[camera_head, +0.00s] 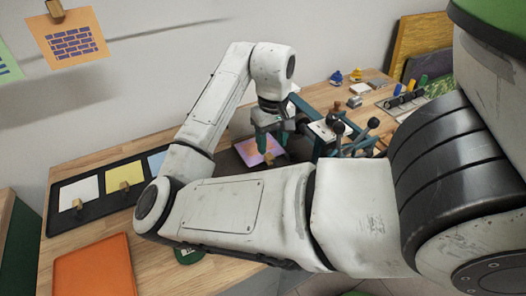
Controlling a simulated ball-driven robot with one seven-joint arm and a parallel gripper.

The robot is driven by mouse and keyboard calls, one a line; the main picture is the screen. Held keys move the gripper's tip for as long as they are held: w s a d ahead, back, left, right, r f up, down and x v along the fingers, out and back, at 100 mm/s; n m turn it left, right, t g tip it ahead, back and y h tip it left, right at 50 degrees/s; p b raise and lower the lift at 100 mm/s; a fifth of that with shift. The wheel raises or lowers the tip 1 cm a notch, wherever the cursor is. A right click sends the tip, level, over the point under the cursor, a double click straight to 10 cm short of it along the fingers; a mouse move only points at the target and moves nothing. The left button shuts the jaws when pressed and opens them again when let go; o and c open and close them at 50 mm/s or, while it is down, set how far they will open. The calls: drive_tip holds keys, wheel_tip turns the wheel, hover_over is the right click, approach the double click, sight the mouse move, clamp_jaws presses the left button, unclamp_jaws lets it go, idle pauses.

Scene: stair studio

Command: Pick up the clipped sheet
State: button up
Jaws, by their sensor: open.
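A pink and purple sheet (250,157) lies on a dark surface on the bench, right below my gripper (271,141). My gripper points down with teal fingers, open, and partly covers the sheet. Whether the fingers touch the sheet, and whether a clip is on it, I cannot tell. An orange sheet with a blue brick pattern (71,44) hangs at the upper left from a cord by a wooden clip (55,8). A white sheet (79,191) and a yellow sheet (125,177) lie in a black tray (62,221), each with a wooden block or clip at its edge.
A blue sheet (157,161) lies in the tray, partly behind my arm. An orange folder (95,270) lies at the front left. A teal device with dark-knobbed levers (345,128) stands close right of my gripper. Small coloured pieces (336,78) lie behind it.

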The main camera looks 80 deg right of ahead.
sight(269, 155)
drive_tip(key=shift+w+d+f, duration=0.1)
drive_tip(key=shift+w+f, duration=0.1)
drive_tip(key=shift+f, duration=0.95)
drive_tip(key=shift+w+f, duration=0.2)
drive_tip(key=shift+f, duration=0.95)
drive_tip(key=shift+c, duration=0.5)
clamp_jaws()
